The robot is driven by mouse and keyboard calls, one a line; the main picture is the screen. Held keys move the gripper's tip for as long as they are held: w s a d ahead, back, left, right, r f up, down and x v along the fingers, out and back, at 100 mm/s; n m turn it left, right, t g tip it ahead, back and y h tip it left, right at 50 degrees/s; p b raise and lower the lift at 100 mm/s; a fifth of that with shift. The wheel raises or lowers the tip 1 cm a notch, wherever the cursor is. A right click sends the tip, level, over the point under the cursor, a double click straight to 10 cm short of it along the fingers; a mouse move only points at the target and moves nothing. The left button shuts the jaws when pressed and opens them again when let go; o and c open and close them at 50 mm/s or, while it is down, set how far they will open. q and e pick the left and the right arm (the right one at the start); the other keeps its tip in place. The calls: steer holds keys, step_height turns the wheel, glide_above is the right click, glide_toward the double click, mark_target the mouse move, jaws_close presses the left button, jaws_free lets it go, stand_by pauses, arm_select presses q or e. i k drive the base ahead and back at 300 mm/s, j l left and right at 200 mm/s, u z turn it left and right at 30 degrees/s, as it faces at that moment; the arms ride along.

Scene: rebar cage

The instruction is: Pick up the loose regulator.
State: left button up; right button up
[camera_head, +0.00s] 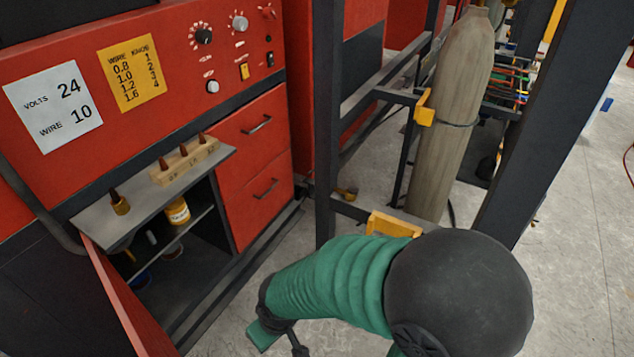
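A small brass-coloured fitting (346,194) sits low by the dark frame, left of the gas cylinder's foot. It may be the loose regulator, but it is too small to be sure. The tall grey gas cylinder (452,120) stands upright in the frame. A green-sleeved arm of mine with a black round joint crosses the bottom, and I take it as my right arm. Its far end, with my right gripper (278,338), is at the lower left, well apart from the fitting. The fingers are mostly hidden or cut off. My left gripper is out of view.
A red welding machine (245,75) with an open lower compartment stands left. Its shelf (95,222) holds a nozzle (120,203) and a wooden tip block (185,160). Dark posts (327,120) and (550,120) flank the cylinder. Floor (585,230) is clear at right.

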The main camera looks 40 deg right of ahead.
mark_target(350, 193)
steer(key=l+u, duration=0.15)
steer(key=l, duration=0.25)
steer(key=k+l+u, duration=0.1)
steer(key=l, duration=0.35)
steer(key=i+l+z, duration=0.2)
steer(key=l, duration=0.2)
steer(key=l+z, duration=0.2)
steer(key=l, duration=0.25)
steer(key=i+l+z, duration=0.15)
steer(key=i+l, duration=1.05)
